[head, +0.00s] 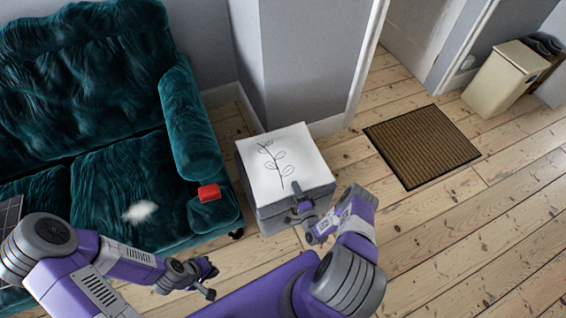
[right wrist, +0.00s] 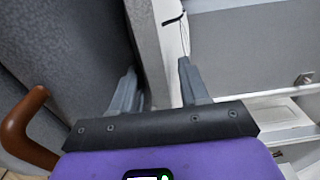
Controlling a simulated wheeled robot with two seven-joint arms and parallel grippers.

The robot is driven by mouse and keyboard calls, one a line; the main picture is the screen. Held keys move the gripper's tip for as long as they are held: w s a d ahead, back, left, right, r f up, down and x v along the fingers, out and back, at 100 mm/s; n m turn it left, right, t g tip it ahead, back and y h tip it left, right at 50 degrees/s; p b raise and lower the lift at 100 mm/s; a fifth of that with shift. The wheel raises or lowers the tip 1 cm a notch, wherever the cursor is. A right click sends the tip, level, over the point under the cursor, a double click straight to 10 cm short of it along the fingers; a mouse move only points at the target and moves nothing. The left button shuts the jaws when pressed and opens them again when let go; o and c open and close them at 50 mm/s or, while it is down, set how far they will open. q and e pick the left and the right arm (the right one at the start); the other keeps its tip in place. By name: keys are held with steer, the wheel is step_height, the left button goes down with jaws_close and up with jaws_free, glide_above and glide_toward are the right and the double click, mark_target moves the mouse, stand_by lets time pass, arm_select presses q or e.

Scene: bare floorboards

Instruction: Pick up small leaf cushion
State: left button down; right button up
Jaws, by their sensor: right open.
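The small leaf cushion (head: 299,151) is white with a dark leaf sprig drawn on it. It lies flat on top of a grey box-like stool (head: 290,213) beside the sofa. My right gripper (head: 301,204) is open at the near edge of the cushion. In the right wrist view, a white strip with a dark line, apparently the cushion (right wrist: 174,38), shows between and beyond the open fingers (right wrist: 158,88). Whether they touch it I cannot tell. My left gripper (head: 211,281) is open and empty, low in front of the sofa, away from the cushion.
A dark green sofa (head: 95,75) stands at the left, with a red object (head: 209,193) on its arm front and a white fluffy item (head: 140,211) on its seat. A brown doormat (head: 422,146) and a cream bin (head: 500,80) are at the right.

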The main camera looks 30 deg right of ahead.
steer(key=shift+w, duration=0.25)
steer(key=shift+r, duration=0.1)
jaws_close()
